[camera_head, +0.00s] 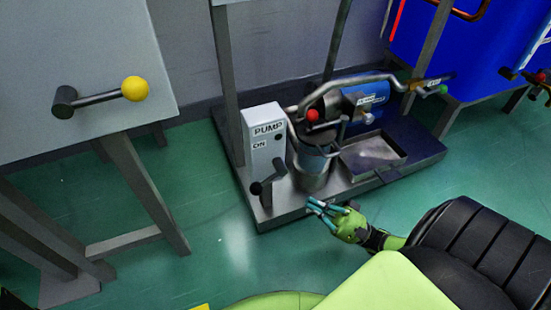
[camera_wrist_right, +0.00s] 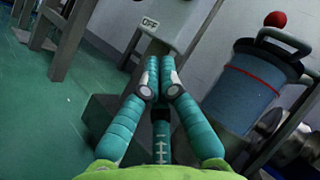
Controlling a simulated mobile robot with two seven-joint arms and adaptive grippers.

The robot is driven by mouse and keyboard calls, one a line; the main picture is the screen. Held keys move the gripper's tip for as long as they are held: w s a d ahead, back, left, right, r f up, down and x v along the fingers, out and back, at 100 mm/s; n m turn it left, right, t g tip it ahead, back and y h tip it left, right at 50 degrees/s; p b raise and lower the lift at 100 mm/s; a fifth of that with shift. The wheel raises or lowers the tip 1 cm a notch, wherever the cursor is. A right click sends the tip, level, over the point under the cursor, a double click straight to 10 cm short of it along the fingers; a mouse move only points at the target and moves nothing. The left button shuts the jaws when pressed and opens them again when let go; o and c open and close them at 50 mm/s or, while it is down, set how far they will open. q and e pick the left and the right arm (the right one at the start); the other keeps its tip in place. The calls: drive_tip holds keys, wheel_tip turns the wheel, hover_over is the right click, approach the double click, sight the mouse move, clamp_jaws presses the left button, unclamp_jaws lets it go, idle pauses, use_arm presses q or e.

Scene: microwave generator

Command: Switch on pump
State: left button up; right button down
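The pump switch box (camera_head: 264,140) is a grey upright box marked PUMP and ON, at the middle of the head view. A dark lever (camera_head: 266,186) sticks out low on its front and points down. My right gripper (camera_head: 318,207) is to the right of and in front of the lever, apart from it, with its teal fingers spread and empty. In the right wrist view the fingers (camera_wrist_right: 158,70) point toward the box (camera_wrist_right: 172,22), whose OFF label shows; they cover part of the lever area. My left gripper is not in view.
The box stands on a grey skid (camera_head: 262,216) with a metal cylinder (camera_head: 312,168), a blue motor (camera_head: 365,98) and a tray (camera_head: 372,152). A grey cabinet with a yellow-knobbed lever (camera_head: 134,89) is at left. A blue tank (camera_head: 480,55) is at right. Green floor in front is clear.

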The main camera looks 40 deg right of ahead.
sight(267, 181)
drive_tip(key=x, duration=0.6)
drive_tip(key=s+a+x, duration=0.1)
drive_tip(key=x, duration=0.3)
drive_tip(key=shift+a+r+b, duration=0.2)
drive_tip(key=shift+r+b, duration=0.1)
drive_tip(key=shift+a+r, duration=0.4)
drive_tip(key=shift+a, duration=0.2)
drive_tip(key=shift+s, duration=0.1)
